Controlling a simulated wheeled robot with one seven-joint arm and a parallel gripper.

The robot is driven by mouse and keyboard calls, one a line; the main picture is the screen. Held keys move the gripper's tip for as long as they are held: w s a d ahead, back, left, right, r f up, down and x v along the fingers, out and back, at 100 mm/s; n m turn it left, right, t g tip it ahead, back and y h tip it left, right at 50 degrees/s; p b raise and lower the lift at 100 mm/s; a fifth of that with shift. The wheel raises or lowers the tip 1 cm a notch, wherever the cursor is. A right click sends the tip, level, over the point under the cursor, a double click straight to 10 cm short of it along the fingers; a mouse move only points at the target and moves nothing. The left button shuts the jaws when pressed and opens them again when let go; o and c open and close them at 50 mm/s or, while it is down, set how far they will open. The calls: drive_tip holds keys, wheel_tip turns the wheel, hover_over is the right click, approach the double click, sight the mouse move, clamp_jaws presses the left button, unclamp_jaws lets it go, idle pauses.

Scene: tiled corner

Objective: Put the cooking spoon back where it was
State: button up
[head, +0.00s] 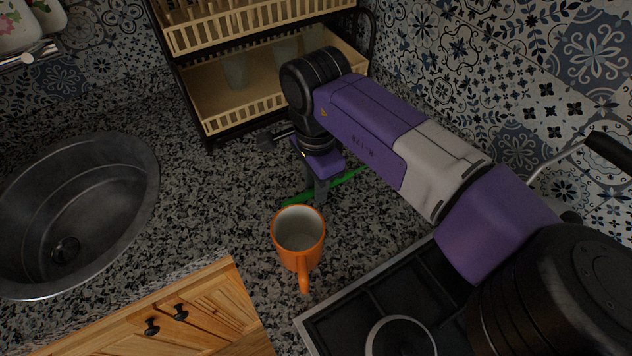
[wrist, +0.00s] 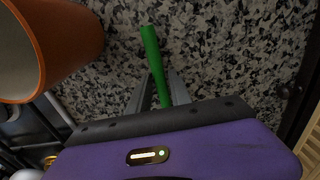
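A green, thin-handled utensil, which I take to be the cooking spoon (head: 298,200), lies low over or on the granite counter, just behind the orange mug. My gripper (head: 320,198) points down at it, and the finger hides its middle. In the wrist view the green handle (wrist: 150,48) runs between the two grey fingers of my gripper (wrist: 161,78), with its lower end hidden by the gripper body. The fingertips sit close to its sides; whether they press on it is unclear. The spoon's bowl is not clearly visible.
An orange mug (head: 298,253) stands close in front of the gripper, beside it in the wrist view (wrist: 55,40). A black stove (head: 352,318) is at front right, a sink (head: 75,215) at left, a dish rack (head: 225,115) behind. Granite counter (head: 215,200) is clear left of the mug.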

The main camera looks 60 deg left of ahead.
drive_tip(key=shift+o, duration=1.1)
drive_tip(key=shift+r, duration=0.15)
wheel_tip(320, 180, up, 12)
drive_tip(key=b, duration=0.1)
drive_tip(key=shift+b, duration=0.35)
